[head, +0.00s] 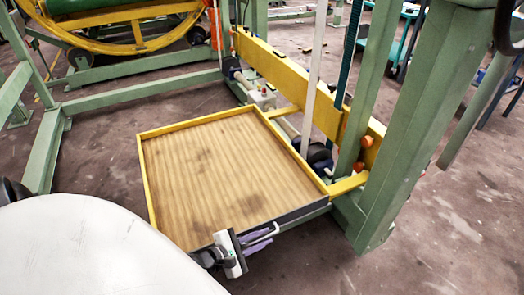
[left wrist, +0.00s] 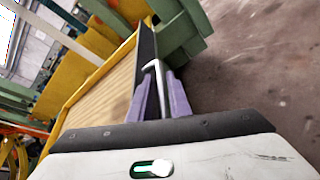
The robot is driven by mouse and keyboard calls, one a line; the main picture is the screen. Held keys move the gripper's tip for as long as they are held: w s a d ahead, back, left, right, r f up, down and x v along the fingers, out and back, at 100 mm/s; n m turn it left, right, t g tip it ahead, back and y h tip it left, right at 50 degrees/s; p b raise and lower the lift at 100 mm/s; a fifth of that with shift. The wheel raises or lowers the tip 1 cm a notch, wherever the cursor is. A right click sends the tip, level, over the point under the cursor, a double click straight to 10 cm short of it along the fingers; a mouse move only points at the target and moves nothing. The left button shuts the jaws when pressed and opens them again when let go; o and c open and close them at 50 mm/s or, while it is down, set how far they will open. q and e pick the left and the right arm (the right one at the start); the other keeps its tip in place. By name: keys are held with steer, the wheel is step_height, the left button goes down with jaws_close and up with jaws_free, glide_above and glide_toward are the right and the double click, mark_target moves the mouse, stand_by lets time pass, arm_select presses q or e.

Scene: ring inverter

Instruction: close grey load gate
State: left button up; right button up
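The grey load gate (head: 300,213) is the dark grey strip along the near edge of the yellow-rimmed wooden platform (head: 215,165). It also shows in the left wrist view (left wrist: 147,42) as a narrow dark panel. A pale bent handle (head: 268,233) stands out from its outer side. My left gripper (head: 262,238) is at this handle. In the left wrist view, its two purple fingers (left wrist: 161,92) lie on either side of the handle bar (left wrist: 160,75), close to it. Whether they press on it is unclear. My right gripper is not in view.
Green steel posts (head: 415,115) and a yellow beam (head: 300,85) stand right of and behind the platform. A yellow ring frame (head: 135,38) is at the back left. The concrete floor (head: 450,240) at the right front is clear.

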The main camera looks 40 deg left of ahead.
arm_select(q)
steer(key=p+v, duration=0.2)
steer(key=v, duration=0.8)
steer(key=shift+p, duration=0.4)
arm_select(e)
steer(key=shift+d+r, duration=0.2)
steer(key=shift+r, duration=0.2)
arm_select(q)
steer(key=shift+s, duration=0.1)
